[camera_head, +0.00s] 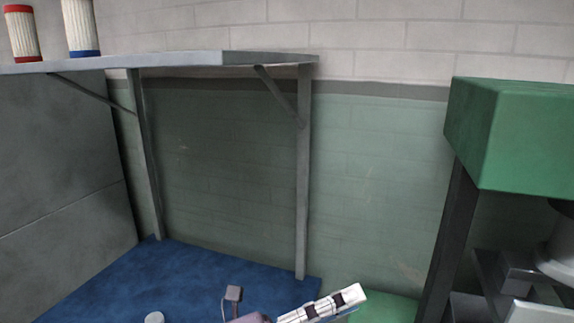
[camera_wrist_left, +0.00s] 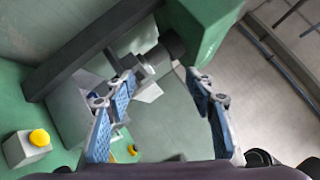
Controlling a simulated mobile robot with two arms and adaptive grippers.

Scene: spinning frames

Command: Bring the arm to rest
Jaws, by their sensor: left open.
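My left gripper (camera_wrist_left: 160,78) is open in the left wrist view. Its two blue-padded fingers are spread wide apart and nothing is held between them. They point toward a green machine with a grey and black fitting (camera_wrist_left: 158,58) beyond; the gap to it is hard to judge. In the head view only some of my left arm's parts show at the bottom edge, and the fingers cannot be made out clearly. My right gripper is in neither view.
A grey shelf (camera_head: 180,62) holds a red-banded spool (camera_head: 23,35) and a blue-banded spool (camera_head: 80,28). Below lies a blue surface (camera_head: 200,270). A green machine block (camera_head: 520,130) stands at right. A yellow button on a grey box (camera_wrist_left: 28,148) shows in the wrist view.

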